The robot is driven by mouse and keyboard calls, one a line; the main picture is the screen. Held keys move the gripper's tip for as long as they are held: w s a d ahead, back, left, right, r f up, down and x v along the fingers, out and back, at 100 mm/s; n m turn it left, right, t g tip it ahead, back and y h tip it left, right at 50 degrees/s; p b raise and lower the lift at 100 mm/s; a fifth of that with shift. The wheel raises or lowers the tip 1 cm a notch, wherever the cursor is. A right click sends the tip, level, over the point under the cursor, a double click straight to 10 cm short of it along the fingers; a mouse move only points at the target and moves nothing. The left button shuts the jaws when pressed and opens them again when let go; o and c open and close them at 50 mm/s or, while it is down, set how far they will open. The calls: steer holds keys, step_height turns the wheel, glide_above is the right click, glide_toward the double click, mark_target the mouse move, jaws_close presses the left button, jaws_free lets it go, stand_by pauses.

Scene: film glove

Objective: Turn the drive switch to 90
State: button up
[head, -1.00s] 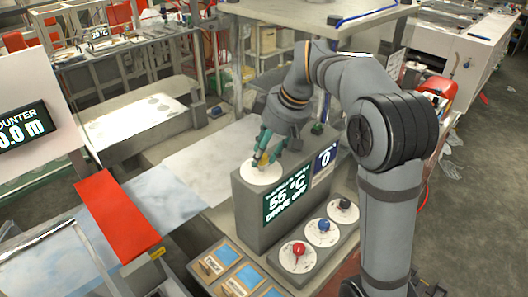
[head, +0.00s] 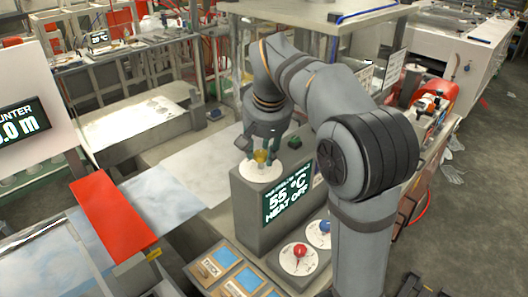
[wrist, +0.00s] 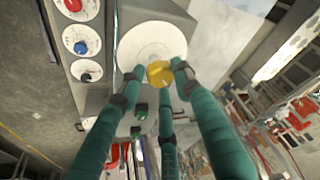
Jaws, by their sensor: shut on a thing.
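A yellow knob (head: 261,157) sits on a round white dial (head: 258,175) on top of a grey control box (head: 248,215). My gripper (head: 262,152) points down over the dial and is shut on the yellow knob. In the wrist view the green fingers (wrist: 155,80) close around the yellow knob (wrist: 159,73) from several sides. I cannot read which knob is labelled drive. The box's green screen (head: 287,195) reads 55 °C and, below, what looks like HEAT OFF. The dial's marks are too small to read.
A red knob (head: 300,250) and a blue knob (head: 325,227) stand on a lower panel right of the box; a black knob (wrist: 86,77) shows in the wrist view. A green button (head: 294,142) is behind the yellow knob. My arm hides the box's right side.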

steer(key=m, duration=0.1)
steer(key=m+h, duration=0.1)
steer(key=m, duration=0.2)
steer(key=shift+w+a+r+h, duration=0.15)
steer(key=shift+a+r+h, duration=0.2)
steer(key=shift+a+h, duration=0.05)
steer(key=m+h+p, duration=0.1)
steer(key=m, duration=0.3)
steer(key=shift+p, duration=0.3)
steer(key=shift+w+d+m+h, duration=0.1)
steer(key=shift+d+m+h, duration=0.05)
steer(key=shift+m+h, duration=0.2)
steer(key=o, duration=1)
steer(key=shift+f+g, duration=0.2)
steer(key=shift+g, duration=0.1)
steer(key=shift+o, duration=0.2)
steer(key=v, duration=1.2)
